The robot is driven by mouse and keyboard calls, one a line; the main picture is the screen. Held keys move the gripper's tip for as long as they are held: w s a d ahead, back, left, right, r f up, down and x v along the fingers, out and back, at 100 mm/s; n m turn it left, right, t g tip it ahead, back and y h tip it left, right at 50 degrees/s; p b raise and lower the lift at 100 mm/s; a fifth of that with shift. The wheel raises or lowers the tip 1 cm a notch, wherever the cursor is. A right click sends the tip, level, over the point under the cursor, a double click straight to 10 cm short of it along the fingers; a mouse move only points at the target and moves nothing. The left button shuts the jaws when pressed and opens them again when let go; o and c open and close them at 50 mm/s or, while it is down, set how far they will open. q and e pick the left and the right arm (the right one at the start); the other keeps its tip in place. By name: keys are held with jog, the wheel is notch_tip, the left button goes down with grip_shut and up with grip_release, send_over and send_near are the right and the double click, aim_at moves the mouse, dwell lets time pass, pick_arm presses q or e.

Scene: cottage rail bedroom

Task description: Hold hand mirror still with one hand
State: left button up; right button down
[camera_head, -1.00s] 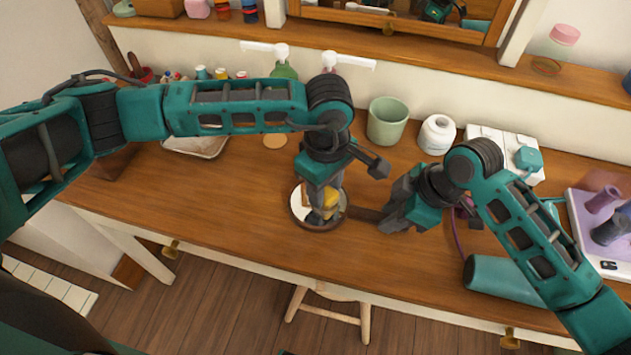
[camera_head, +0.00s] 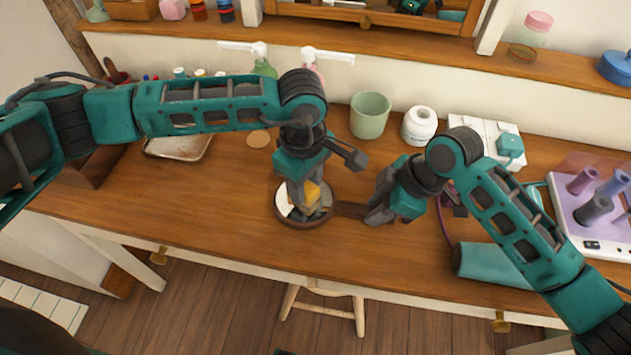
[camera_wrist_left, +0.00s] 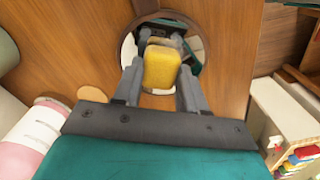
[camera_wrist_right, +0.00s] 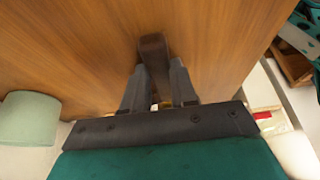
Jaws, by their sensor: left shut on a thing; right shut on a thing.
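The hand mirror (camera_head: 286,211) lies on the wooden table, round glass in a dark wooden frame, its handle (camera_head: 351,210) pointing right. My right gripper (camera_head: 374,214) is shut on the handle; the dark handle also shows between its fingers in the right wrist view (camera_wrist_right: 153,48). My left gripper (camera_head: 307,204) points down over the glass, shut on a yellow block (camera_head: 314,190), perhaps a sponge. In the left wrist view the yellow block (camera_wrist_left: 163,68) sits between the fingers over the mirror glass (camera_wrist_left: 130,47). I cannot tell if it touches the glass.
Behind stand a green cup (camera_head: 370,115), a white roll-like jar (camera_head: 419,126) and a white box (camera_head: 486,132). A metal tray (camera_head: 180,146) lies left. A teal cylinder (camera_head: 492,264) and a lilac tray (camera_head: 596,232) are right. The table front is clear.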

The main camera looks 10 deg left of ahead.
pick_arm(q)
jog(key=shift+a+f, duration=0.15)
jog(key=shift+a, duration=1.75)
notch_tip(320, 180, up, 6)
notch_tip(320, 180, up, 3)
jog(key=shift+r, duration=0.1)
jog(key=shift+f, duration=0.2)
jog(key=shift+s+f, duration=0.15)
jog(key=shift+f, duration=1.5)
jog(key=shift+s+f, duration=0.1)
jog(key=shift+f, duration=1.55)
